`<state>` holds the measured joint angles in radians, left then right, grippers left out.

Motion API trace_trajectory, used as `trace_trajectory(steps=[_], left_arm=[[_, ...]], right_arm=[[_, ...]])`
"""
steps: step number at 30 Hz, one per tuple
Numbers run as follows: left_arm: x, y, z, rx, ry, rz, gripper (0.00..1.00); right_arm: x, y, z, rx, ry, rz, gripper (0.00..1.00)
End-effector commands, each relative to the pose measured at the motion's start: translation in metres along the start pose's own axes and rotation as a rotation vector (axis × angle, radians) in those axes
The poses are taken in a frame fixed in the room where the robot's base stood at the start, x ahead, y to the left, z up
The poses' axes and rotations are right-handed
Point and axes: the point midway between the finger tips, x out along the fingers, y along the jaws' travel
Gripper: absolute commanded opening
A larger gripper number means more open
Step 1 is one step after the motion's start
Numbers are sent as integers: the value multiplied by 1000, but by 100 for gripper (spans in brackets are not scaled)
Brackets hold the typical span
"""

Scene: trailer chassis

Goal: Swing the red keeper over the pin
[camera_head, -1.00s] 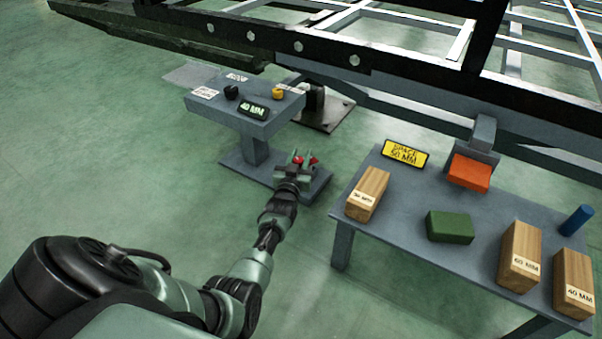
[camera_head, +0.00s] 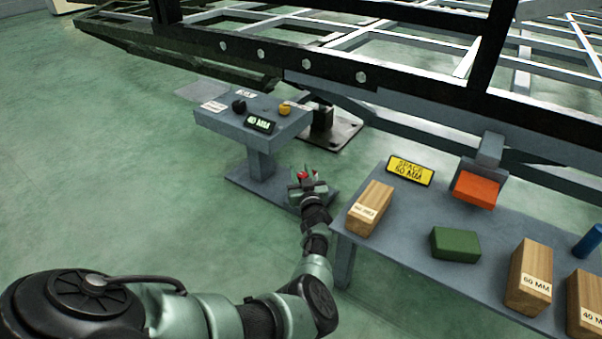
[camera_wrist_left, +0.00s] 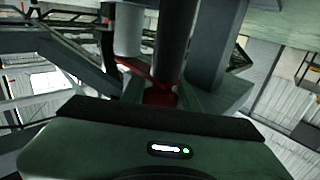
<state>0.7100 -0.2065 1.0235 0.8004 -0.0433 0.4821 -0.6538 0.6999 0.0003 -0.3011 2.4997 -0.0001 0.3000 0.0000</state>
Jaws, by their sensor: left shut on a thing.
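The red keeper (camera_head: 302,175) shows as a small red piece at my left gripper (camera_head: 308,186), low between the two grey tables. In the left wrist view, the red keeper (camera_wrist_left: 160,94) lies just beyond the green gripper body, and the gripper is shut on it. A dark upright cylinder (camera_wrist_left: 174,45) and a lighter grey cylinder (camera_wrist_left: 128,30) stand close to the red keeper there. I cannot tell which of them is the pin, or whether the keeper is around it. The fingers are largely hidden. My right gripper is not in view.
A small grey stand (camera_head: 225,125) with black and yellow knobs is left of the gripper. A grey bench (camera_head: 400,225) with wooden blocks, a green block (camera_head: 455,244) and an orange block (camera_head: 477,190) is right. The dark trailer frame (camera_head: 400,78) spans behind.

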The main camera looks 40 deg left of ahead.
Motion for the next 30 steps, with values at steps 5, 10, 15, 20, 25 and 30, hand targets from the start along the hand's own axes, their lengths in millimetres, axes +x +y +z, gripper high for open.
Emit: trace_trajectory(steps=[5,10,15,20,25,30], left_arm=[[0,0,1,0,-2,0,0],[0,0,0,-1,-2,1,44],[0,0,0,-1,-1,0,52],[0,0,0,-1,0,0,52],[0,0,-1,0,1,1,52],[0,-1,-2,4,2,36,52]], right_arm=[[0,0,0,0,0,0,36],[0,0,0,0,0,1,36],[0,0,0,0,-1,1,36],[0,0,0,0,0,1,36],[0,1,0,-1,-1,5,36],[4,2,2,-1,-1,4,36]])
